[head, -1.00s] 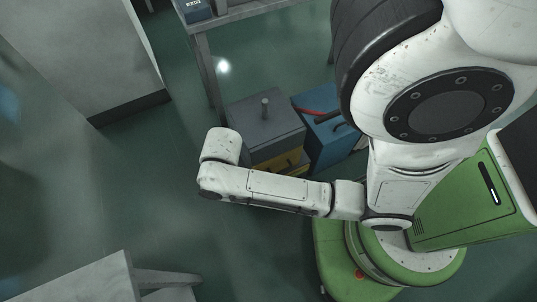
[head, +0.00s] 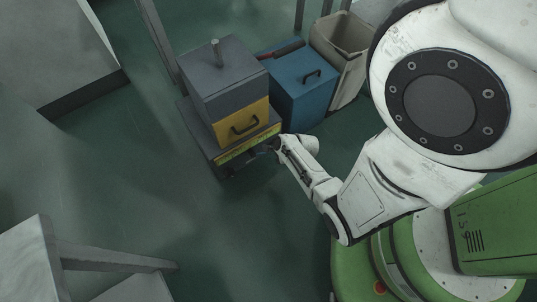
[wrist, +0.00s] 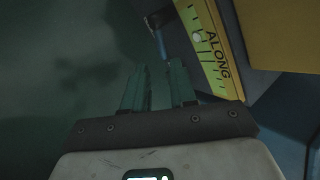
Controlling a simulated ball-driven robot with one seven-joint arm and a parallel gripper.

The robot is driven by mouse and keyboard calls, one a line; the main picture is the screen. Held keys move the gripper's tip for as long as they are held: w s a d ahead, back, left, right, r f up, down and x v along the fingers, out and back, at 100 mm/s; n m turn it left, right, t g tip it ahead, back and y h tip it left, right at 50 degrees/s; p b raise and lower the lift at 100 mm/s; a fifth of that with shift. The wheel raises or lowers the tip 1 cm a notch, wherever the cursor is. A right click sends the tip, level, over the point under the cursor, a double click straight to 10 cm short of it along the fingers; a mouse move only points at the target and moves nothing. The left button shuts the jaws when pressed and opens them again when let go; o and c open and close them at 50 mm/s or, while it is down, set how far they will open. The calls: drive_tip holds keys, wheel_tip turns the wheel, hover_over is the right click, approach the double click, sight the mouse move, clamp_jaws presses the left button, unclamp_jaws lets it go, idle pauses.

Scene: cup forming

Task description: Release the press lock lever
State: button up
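A press-like unit (head: 224,82) stands on the floor, with a grey body, a short post on top and a yellow front with a dark handle (head: 244,124). It sits on a dark base with a yellow-green strip (head: 238,149), which reads "ALONG" in the wrist view (wrist: 208,55). A small dark part (wrist: 152,20) juts out by the strip's end; I cannot tell whether it is the lock lever. My gripper (head: 266,147) is low by the base's front right. In the wrist view its two greenish fingers (wrist: 160,66) are apart with nothing between them, left of the strip.
A blue box (head: 302,92) with a black handle stands right of the unit, and a beige bin (head: 343,50) is beyond it. A grey table (head: 40,262) is at the lower left. The floor between is clear.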

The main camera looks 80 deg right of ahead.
sight(260, 154)
drive_tip(key=b+x, duration=0.5)
drive_tip(key=x, duration=0.3)
drive_tip(key=shift+f, duration=0.3)
drive_tip(key=shift+b+x, duration=0.55)
drive_tip(key=shift+x, duration=0.4)
drive_tip(key=shift+w+d+r, duration=0.1)
drive_tip(key=shift+w, duration=0.05)
clamp_jaws()
